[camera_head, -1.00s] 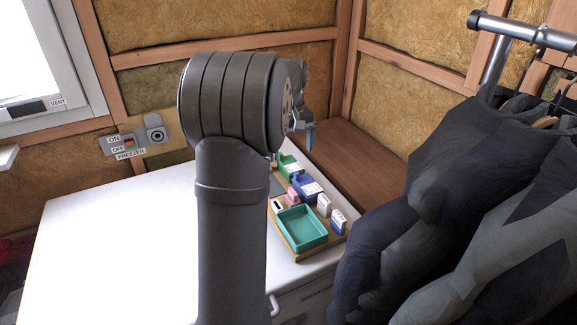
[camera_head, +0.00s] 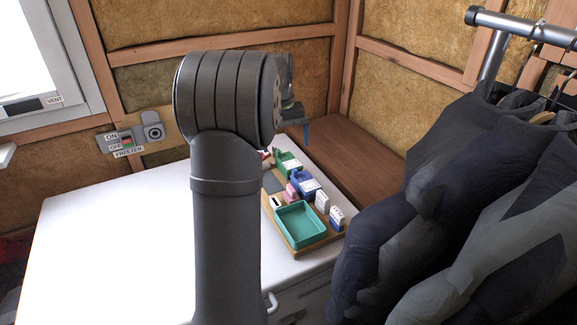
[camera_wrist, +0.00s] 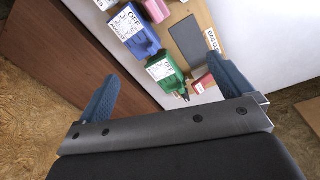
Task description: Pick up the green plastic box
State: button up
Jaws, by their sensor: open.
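My gripper (camera_head: 297,127) is open and empty, with blue fingers, above and apart from the green box. In the wrist view the fingers of my gripper (camera_wrist: 163,72) are spread wide to either side. A teal-green open tray (camera_head: 301,225) sits at the near end of the row. My arm hides part of the freezer top.
A blue box (camera_head: 305,186) stands close beside the green box. A pink box (camera_head: 291,193), small white-and-blue cartons (camera_head: 337,217) and a dark grey pad (camera_wrist: 188,40) are nearby. Dark hanging clothes (camera_head: 450,190) crowd the right side. The freezer top (camera_head: 120,240) is clear at left.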

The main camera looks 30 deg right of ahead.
jog(key=w+a+m+h, duration=0.1)
jog(key=w+m+h, duration=0.2)
jog(key=w+m, duration=0.7)
jog(key=m, duration=0.4)
send_over(288, 160)
jog(key=a, duration=0.3)
jog(key=f, duration=1)
jog(key=shift+s+d, duration=0.1)
jog(key=shift+d, duration=0.1)
jog(key=shift+h, duration=0.3)
jog(key=shift+d+x, duration=0.1)
jog(key=shift+x, duration=1.45)
jog(key=shift+d+x, duration=0.15)
jog(key=shift+x, duration=1.4)
jog(key=shift+r, duration=0.2)
jog(key=c, duration=0.8)
